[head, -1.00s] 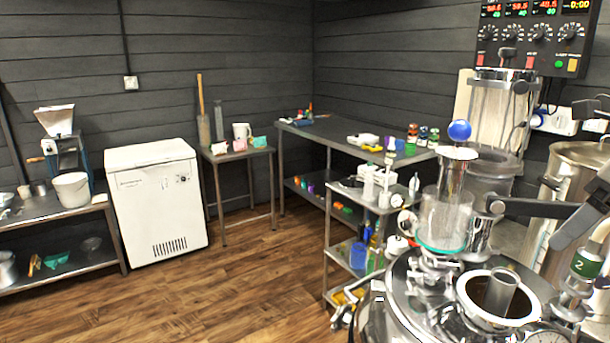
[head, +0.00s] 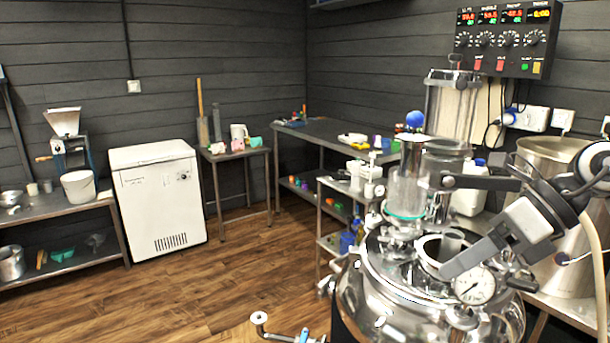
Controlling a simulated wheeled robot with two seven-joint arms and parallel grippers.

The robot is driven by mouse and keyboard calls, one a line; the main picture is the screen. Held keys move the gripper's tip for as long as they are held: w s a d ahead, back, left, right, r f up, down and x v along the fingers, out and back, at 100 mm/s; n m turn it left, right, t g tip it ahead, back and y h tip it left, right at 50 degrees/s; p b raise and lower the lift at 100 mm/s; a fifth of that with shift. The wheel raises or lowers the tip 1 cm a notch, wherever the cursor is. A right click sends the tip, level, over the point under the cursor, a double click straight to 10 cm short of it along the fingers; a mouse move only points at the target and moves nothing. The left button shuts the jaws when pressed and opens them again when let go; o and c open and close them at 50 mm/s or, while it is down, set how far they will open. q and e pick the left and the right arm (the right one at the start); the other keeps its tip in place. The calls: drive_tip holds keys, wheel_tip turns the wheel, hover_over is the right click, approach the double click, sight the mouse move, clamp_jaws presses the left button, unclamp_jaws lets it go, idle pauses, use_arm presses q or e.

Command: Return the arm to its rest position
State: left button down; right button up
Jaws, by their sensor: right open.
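My right gripper (head: 447,227) reaches in from the right edge, in front of and above the shiny steel kettle (head: 385,285). Its two dark fingers are spread wide apart with nothing held between them. One finger points left near the clear glass cylinder (head: 408,192) on the kettle lid; the other lies lower, in front of the lid's open port (head: 430,247). Whether a finger touches the kettle cannot be told. My left gripper is not in view.
A pressure gauge (head: 474,284) stands on the kettle just below the lower finger. A large steel pot (head: 560,215) is behind my right arm. A control panel (head: 505,40) hangs above. A white chest appliance (head: 160,205) stands left; the wooden floor (head: 220,285) between is clear.

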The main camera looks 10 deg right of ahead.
drive_tip(key=w+a+f+m+t+y, duration=0.1)
drive_tip(key=a+f+m+t+y, duration=0.4)
drive_tip(key=m, duration=0.3)
drive_tip(key=w+a+f+m+t+y, duration=0.1)
drive_tip(key=a+f+m+t+y, duration=0.3)
drive_tip(key=a+m, duration=0.45)
drive_tip(key=s+d+f+m+t+h, duration=0.1)
drive_tip(key=s+d+f+m+h, duration=0.15)
drive_tip(key=f+m+h, duration=0.6)
drive_tip(key=s+d+f+m+t+h, duration=0.1)
drive_tip(key=s+f+m+h, duration=0.35)
drive_tip(key=f+m, duration=0.75)
drive_tip(key=s+a+f+m+g+h, duration=0.1)
drive_tip(key=s+f+m+g, duration=0.2)
drive_tip(key=s+f, duration=0.4)
drive_tip(key=shift+a+f+g+h, duration=0.15)
drive_tip(key=shift+f+g+h, duration=0.15)
drive_tip(key=shift+h, duration=0.1)
